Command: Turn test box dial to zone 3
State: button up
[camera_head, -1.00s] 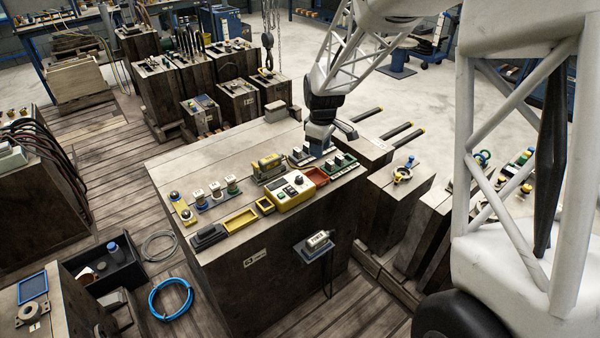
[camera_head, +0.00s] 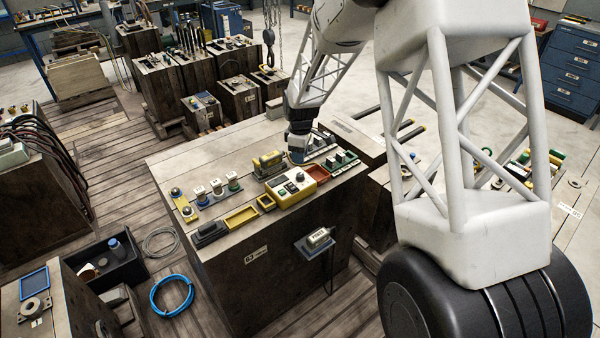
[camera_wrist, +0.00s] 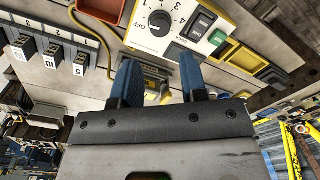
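The test box (camera_head: 291,187) is a yellow-edged box with a pale face on the wooden block top. Its dial (camera_wrist: 159,22) is a round black knob at the top of the wrist view, with printed numbers around it; I cannot tell which number it points to. Black switches (camera_wrist: 200,25) and a green button (camera_wrist: 217,38) sit beside it. My gripper (camera_wrist: 160,76) is open with two blue fingers apart and nothing between them. It is off the dial, below it in the wrist view. In the head view my gripper (camera_head: 298,156) is just behind the box.
A yellow-black block (camera_head: 268,163) stands behind the box and shows beyond my fingers. An orange-red tray (camera_head: 317,172) and a row of dark switches (camera_head: 341,160) lie to the right. Yellow trays (camera_head: 241,217) and several knobbed posts (camera_head: 216,189) lie to the left.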

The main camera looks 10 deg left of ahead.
aim_at(300, 174)
jog(key=shift+f, duration=0.1)
jog(key=shift+s+f, duration=0.1)
jog(key=shift+f, duration=3.7)
jog(key=c, duration=0.6)
jog(key=shift+c, duration=0.2)
